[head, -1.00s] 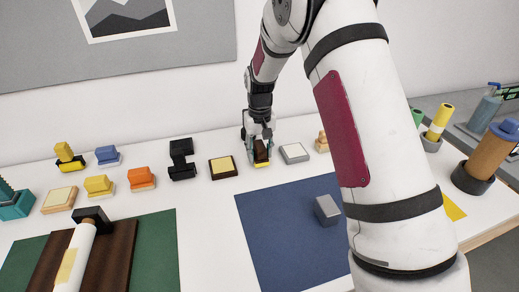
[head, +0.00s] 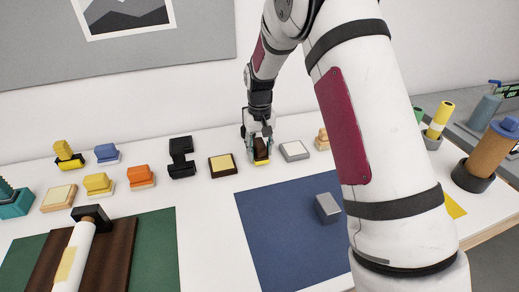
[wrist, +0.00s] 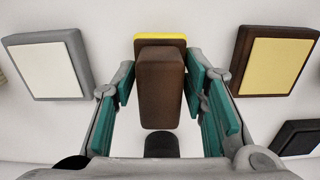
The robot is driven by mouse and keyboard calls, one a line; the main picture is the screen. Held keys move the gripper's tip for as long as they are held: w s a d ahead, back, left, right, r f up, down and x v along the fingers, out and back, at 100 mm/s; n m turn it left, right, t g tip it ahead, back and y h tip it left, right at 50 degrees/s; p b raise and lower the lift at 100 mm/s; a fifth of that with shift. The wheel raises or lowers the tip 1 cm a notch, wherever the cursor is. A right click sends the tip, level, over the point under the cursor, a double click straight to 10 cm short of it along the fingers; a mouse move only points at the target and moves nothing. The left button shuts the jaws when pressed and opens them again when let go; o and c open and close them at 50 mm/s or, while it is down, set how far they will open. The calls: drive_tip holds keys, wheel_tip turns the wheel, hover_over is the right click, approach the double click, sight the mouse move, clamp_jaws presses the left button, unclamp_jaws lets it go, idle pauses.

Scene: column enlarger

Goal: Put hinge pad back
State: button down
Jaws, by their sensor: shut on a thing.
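My gripper (head: 258,142) is shut on a dark brown block (head: 262,151) with a yellow base. In the wrist view the block (wrist: 160,88) stands between the two teal finger pads, with its yellow edge showing at the far end. The block is at the white table's surface; I cannot tell whether its base touches it. A grey pad with a white top (head: 294,151) lies to its right. A dark brown pad with a yellow top (head: 222,165) lies to its left. No label shows which piece is the hinge pad.
A black piece (head: 182,158), an orange block (head: 141,177) and several other coloured pieces stand farther left. A blue mat (head: 285,230) in front carries a grey metal block (head: 327,208). Bare white table lies between the held block and the mat.

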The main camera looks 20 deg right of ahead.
drive_tip(key=shift+f, duration=0.6)
idle(0.9)
drive_tip(key=c, duration=0.9)
unclamp_jaws()
drive_tip(key=shift+r+p, duration=0.65)
drive_tip(key=shift+r, duration=3.35)
drive_tip(key=shift+r, duration=0.15)
